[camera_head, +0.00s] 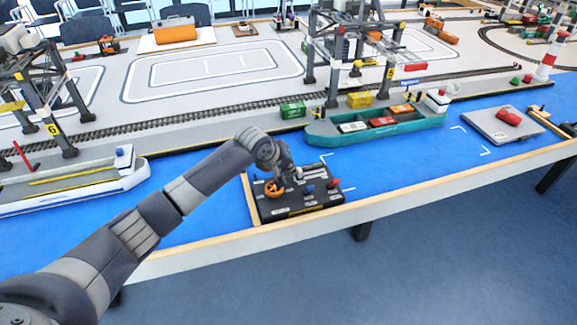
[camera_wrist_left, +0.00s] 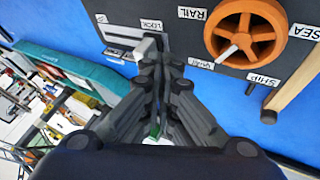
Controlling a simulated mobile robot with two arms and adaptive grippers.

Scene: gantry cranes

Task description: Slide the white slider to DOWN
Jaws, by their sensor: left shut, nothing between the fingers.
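The black control panel (camera_head: 290,212) lies at the front edge of the blue table. My left gripper (camera_head: 291,180) is over its back part, fingers pointing down. In the left wrist view the left gripper (camera_wrist_left: 161,62) is shut and empty, its tips close to the panel. A whitish block (camera_wrist_left: 143,47), which looks like the white slider, stands right beside the left finger, by a grey slotted plate (camera_wrist_left: 112,33). I cannot tell whether they touch. A LOCK label (camera_wrist_left: 151,25) is next to it; no DOWN label is readable. The slider is hidden in the head view.
An orange wheel (camera_wrist_left: 245,34) with a light handle is close to the fingers. A teal ship (camera_head: 375,133) lies behind. Blue table (camera_head: 400,180) right of the panel is clear.

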